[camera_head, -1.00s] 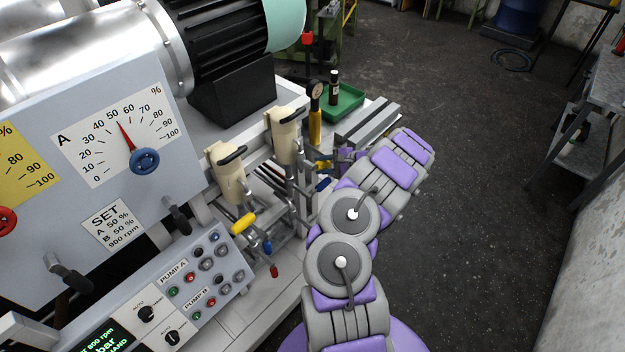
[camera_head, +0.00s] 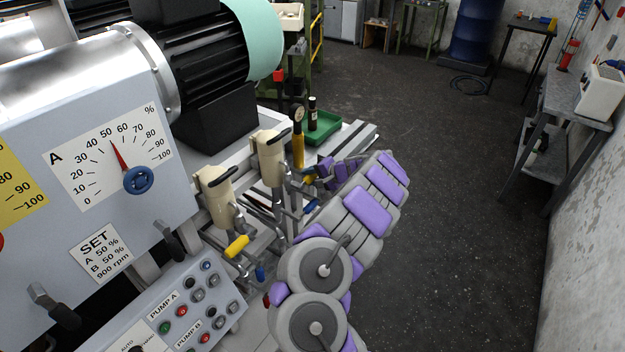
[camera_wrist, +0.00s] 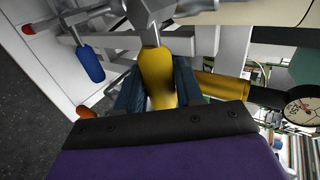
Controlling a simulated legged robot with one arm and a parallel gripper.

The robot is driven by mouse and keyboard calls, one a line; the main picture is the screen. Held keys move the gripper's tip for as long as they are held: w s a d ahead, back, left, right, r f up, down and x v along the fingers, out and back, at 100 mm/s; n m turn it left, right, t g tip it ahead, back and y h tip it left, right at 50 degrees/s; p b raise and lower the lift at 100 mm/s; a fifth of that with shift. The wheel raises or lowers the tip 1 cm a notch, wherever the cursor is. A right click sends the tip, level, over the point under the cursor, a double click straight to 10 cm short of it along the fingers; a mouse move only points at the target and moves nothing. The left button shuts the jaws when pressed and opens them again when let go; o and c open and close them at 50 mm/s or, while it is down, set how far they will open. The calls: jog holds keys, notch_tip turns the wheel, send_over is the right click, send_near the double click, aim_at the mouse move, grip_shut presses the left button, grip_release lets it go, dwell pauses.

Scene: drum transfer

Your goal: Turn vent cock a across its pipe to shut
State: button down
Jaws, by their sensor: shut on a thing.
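My gripper (camera_wrist: 158,80) is shut on a yellow cock handle (camera_wrist: 157,68) in the wrist view, with a dark finger on each side of it. The handle runs from a grey metal fitting (camera_wrist: 150,14) towards my wrist. Whether it lies along or across its pipe I cannot tell. In the head view my gripper (camera_head: 322,172) is at the far pump's pipework, and the yellow handle (camera_head: 308,180) there is partly hidden. A second yellow handle (camera_head: 237,246) is by the nearer pump. No label marks which cock is a.
Blue handles (camera_wrist: 90,64) and (camera_head: 260,273) are close by. A yellow-bodied gauge (camera_head: 298,135) stands behind the far cream pump (camera_head: 268,158); its dial (camera_wrist: 302,104) shows at right in the wrist view. A green tray (camera_head: 322,128) is behind. The floor at right is clear.

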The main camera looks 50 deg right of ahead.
jog(key=shift+w+a, duration=0.15)
jog(key=shift+a, duration=0.05)
jog(key=c, duration=0.8)
grip_release()
jog(key=shift+w+a, duration=0.1)
jog(key=shift+w, duration=0.05)
jog(key=shift+c, duration=0.2)
jog(key=shift+s+d+r, duration=0.2)
jog(key=shift+s+d, duration=0.15)
jog(key=shift+s, duration=0.15)
jog(key=a+p+v, duration=0.1)
jog(key=p+v, duration=0.3)
jog(key=v, duration=1.2)
jog(key=shift+s+d+p, duration=0.2)
jog(key=shift+d+p, duration=0.05)
jog(key=shift+p, duration=0.1)
jog(key=shift+r, duration=0.1)
